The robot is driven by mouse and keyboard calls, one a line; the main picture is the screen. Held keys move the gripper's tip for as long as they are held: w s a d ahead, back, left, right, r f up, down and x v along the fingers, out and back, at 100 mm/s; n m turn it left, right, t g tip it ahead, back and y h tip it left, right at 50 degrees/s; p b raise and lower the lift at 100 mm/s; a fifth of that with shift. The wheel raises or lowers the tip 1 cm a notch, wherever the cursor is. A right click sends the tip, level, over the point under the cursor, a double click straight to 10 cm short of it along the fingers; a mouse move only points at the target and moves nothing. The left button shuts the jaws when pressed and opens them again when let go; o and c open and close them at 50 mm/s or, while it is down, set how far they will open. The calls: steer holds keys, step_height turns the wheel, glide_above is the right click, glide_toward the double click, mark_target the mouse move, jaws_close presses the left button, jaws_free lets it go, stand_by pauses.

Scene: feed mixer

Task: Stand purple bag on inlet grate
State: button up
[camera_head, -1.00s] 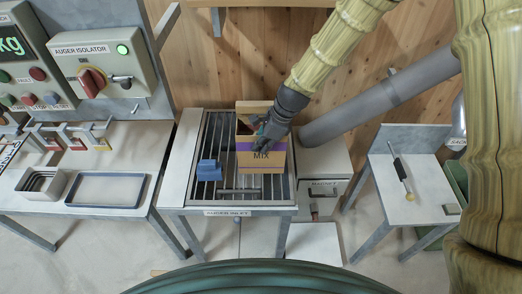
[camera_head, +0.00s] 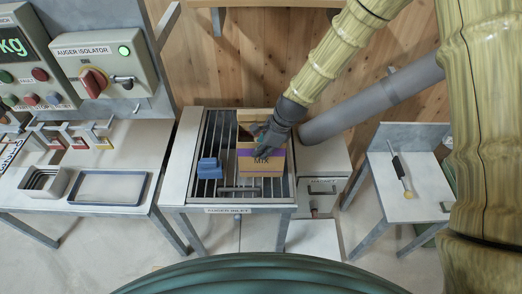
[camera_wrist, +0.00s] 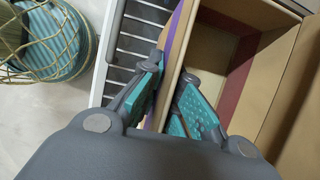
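The purple bag (camera_head: 262,167) is a tan, open-topped, box-like bag with a purple band and the word MIX. It is upright over the right part of the inlet grate (camera_head: 222,135); its base looks to be at the bars, though contact is hard to see. My gripper (camera_head: 263,149) is at its near upper edge and hides part of the front. In the wrist view, the gripper's teal-padded fingers (camera_wrist: 170,88) straddle one wall of the bag (camera_wrist: 235,60), one outside and one inside, and appear shut on it. The inside that shows looks empty.
A blue block-like object (camera_head: 209,168) is on the grate left of the bag. A table with a blue-rimmed tray (camera_head: 109,187) stands to the left. A small table (camera_head: 425,185) with a dark-handled tool is at right. A grey pipe (camera_head: 365,103) slopes behind my arm.

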steer(key=o, duration=0.3)
steer(key=shift+o, duration=0.2)
steer(key=shift+r, duration=0.1)
steer(key=b+v, duration=0.3)
steer(key=v, duration=0.9)
steer(key=shift+b, duration=0.3)
